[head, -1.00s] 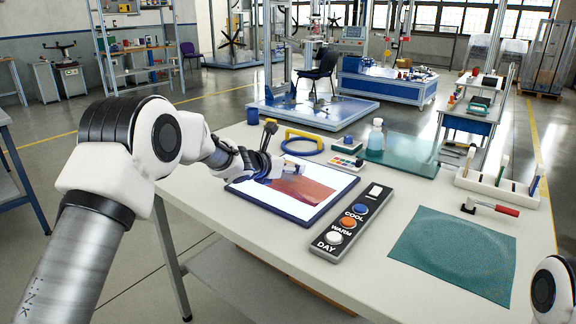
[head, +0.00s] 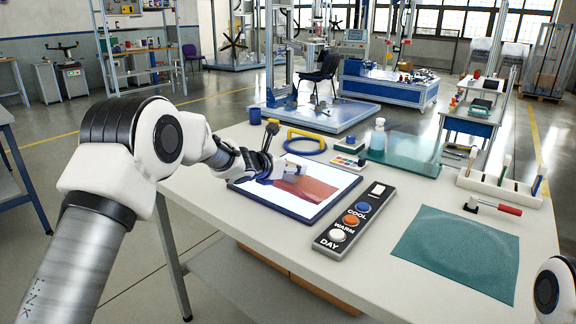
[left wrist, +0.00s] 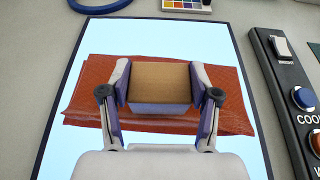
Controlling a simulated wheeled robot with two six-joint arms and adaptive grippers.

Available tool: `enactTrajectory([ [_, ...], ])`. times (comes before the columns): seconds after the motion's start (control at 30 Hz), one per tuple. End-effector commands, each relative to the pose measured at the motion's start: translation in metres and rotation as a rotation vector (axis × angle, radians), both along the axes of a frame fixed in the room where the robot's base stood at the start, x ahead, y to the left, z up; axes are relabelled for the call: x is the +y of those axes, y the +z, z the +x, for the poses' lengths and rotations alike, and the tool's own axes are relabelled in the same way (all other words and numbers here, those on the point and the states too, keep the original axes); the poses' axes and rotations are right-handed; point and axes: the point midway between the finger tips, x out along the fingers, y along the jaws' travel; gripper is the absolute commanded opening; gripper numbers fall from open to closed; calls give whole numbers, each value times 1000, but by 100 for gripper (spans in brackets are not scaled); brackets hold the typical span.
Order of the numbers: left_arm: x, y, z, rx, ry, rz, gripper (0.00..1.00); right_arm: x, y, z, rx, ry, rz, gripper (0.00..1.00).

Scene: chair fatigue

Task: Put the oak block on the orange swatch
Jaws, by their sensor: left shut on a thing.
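The oak block (left wrist: 159,84) is a brown, flat-topped block between the fingers of my left gripper (left wrist: 160,92) in the left wrist view. The gripper is shut on it. The orange swatch (left wrist: 84,88), a creased reddish-orange sheet, lies behind and around the block in that view. In the head view my left gripper (head: 285,171) is over the far left part of the swatch (head: 312,189). I cannot tell whether the block touches the swatch. My right gripper is out of view.
The swatch lies on a bright light panel (head: 268,199) with a dark frame. A button box (head: 354,219) stands to its right, then a teal sheet (head: 456,252). A blue ring (head: 303,149) and a color palette (head: 347,163) are behind. Bare table separates these things.

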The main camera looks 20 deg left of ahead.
Motion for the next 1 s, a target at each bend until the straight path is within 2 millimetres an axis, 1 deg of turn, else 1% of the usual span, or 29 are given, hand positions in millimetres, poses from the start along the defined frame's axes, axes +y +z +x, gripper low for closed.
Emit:
enactTrajectory([
  [0.03, 0, -4, 0, -1, 0, 0, 26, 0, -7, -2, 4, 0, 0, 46],
  [0.5, 0, -6, 0, -1, 0, 0, 26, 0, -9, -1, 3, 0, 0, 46],
  [0.53, 0, -6, 0, -1, 0, 0, 72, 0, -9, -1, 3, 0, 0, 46],
  [0.57, 0, -6, 0, -1, 0, 0, 83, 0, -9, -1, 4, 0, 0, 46],
  [0.6, 0, -6, 0, -1, 0, 0, 91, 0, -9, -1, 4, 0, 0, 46],
  [0.9, 0, -7, 0, 0, 0, 0, 91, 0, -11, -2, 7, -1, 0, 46],
  [1.0, 2, -4, -4, 0, 1, -3, 91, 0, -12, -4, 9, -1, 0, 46],
])
